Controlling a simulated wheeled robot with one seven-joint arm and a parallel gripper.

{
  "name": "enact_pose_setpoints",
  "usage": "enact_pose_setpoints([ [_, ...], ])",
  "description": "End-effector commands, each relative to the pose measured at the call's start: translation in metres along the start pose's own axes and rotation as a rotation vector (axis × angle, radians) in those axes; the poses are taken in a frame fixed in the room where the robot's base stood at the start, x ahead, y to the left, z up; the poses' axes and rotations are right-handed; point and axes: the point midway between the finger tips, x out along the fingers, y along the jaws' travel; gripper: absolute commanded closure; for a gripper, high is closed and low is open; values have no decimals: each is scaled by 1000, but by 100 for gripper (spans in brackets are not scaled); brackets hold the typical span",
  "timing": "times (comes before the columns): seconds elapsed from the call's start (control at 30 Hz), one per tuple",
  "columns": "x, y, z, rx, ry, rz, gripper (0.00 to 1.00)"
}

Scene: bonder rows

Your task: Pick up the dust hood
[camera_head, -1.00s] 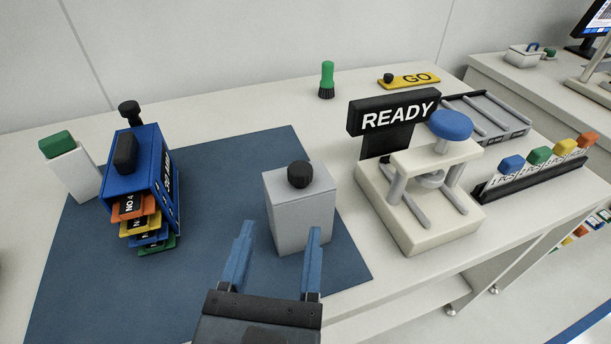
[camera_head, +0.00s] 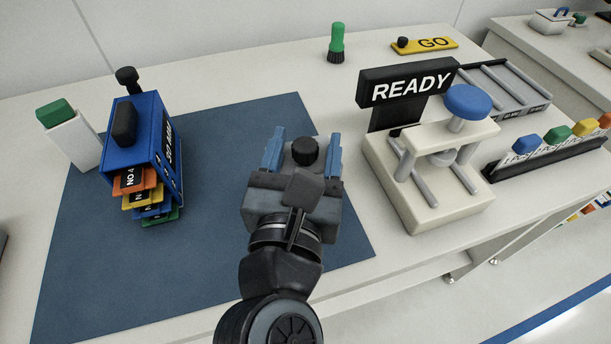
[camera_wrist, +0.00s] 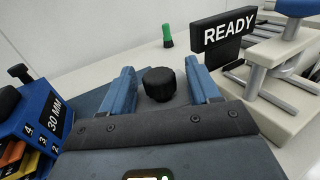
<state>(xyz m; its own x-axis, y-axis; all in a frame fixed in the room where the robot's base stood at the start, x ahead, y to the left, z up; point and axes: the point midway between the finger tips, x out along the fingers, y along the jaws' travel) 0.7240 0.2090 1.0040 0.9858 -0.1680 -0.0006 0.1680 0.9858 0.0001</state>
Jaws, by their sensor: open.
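The dust hood, a grey box with a black knob (camera_head: 304,151) on top, stands on the blue mat (camera_head: 230,125). My gripper (camera_head: 306,136) is open, with one blue finger on each side of the knob. In the wrist view the knob (camera_wrist: 159,84) sits between the two fingers, with a gap on both sides. Most of the grey box is hidden behind my gripper and wrist. I cannot tell how high the fingertips are relative to the knob.
A blue magazine (camera_head: 150,140) with coloured cards stands left, beside a white block with a green top (camera_head: 68,137). A cream press (camera_head: 425,185) with a READY sign (camera_head: 410,86) stands close on the right. A green-handled brush (camera_head: 337,42) is behind.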

Motion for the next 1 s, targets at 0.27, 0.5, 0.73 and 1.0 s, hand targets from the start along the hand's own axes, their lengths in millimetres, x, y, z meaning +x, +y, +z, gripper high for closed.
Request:
enact_pose_setpoints([
  [0.27,0,0,0,0,0,0,46],
  [0.5,0,0,0,0,0,0,69],
  [0.73,0,0,0,0,0,0,91],
  [1.0,0,0,0,0,-1,1,100],
])
